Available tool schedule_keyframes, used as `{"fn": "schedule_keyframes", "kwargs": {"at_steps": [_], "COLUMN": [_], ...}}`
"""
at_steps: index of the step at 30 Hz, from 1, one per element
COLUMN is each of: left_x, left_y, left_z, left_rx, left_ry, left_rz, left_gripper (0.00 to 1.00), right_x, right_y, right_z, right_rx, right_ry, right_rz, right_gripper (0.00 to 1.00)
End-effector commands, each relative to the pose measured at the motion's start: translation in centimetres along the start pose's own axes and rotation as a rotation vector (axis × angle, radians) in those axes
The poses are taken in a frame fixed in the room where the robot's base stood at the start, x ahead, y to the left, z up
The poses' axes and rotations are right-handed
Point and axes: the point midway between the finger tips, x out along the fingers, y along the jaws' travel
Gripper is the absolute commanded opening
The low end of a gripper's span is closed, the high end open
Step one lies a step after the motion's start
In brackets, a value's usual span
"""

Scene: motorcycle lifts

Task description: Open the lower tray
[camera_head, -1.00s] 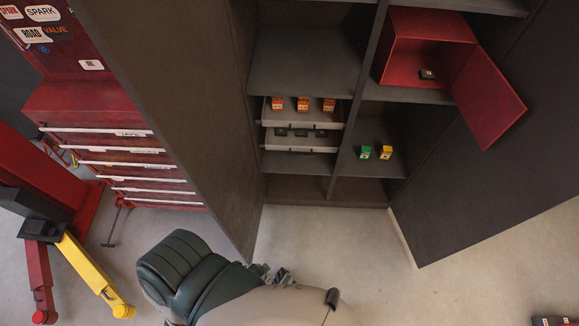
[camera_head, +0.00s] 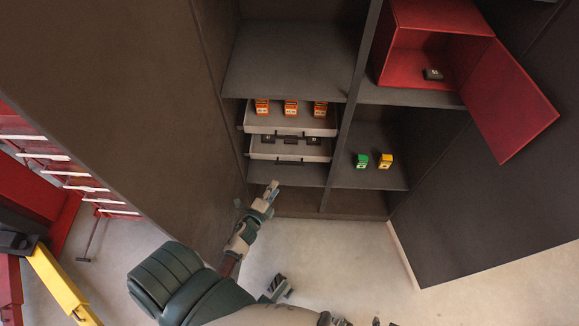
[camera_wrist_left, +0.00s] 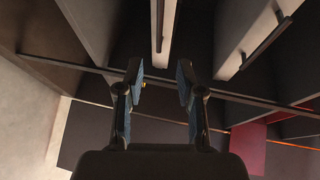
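The lower tray (camera_head: 285,150) is a pale pull-out tray with small dark items, in the left bay of the dark cabinet. It sits under the upper tray (camera_head: 290,122), which carries orange boxes. My left gripper (camera_head: 270,188) is in front of and below the lower tray, apart from it. In the left wrist view its fingers (camera_wrist_left: 160,78) are spread with nothing between them. The lower tray's front and dark bar handle (camera_wrist_left: 160,25) show ahead between the fingers; the upper tray's front (camera_wrist_left: 252,38) is to the right. A small part low in the head view may be my right gripper (camera_head: 278,288); its state is unclear.
A red box (camera_head: 420,60) with its door open is at the upper right. Green (camera_head: 361,160) and yellow (camera_head: 385,160) boxes stand on the right shelf. Large dark cabinet doors (camera_head: 130,110) stand open at both sides. The floor ahead is clear.

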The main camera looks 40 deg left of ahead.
Motion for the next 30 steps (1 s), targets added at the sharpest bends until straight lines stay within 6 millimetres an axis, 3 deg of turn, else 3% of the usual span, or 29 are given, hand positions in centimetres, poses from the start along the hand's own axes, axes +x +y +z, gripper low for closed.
{"fn": "schedule_keyframes", "kwargs": {"at_steps": [9, 15, 21, 30], "left_x": [7.8, 11.5, 13.2, 13.5], "left_y": [0.3, 0.3, 0.2, 0.1], "left_z": [0.0, 0.0, 0.1, 0.0], "left_rx": [-0.002, -0.003, -0.002, -0.003], "left_ry": [-0.001, -0.001, -0.001, -0.001], "left_rz": [0.002, 0.003, 0.002, 0.002], "left_gripper": [0.37, 0.37, 0.37, 0.37], "right_x": [1.3, 1.3, 1.0, 0.8], "right_y": [-0.7, -1.2, -1.5, -1.5], "right_z": [-4.4, -7.3, -8.9, -9.3], "right_rx": [-0.004, -0.006, -0.006, -0.006], "right_ry": [0.229, 0.385, 0.472, 0.488], "right_rz": [-0.017, -0.027, -0.033, -0.034], "right_gripper": [0.40, 0.40, 0.40, 0.40]}}
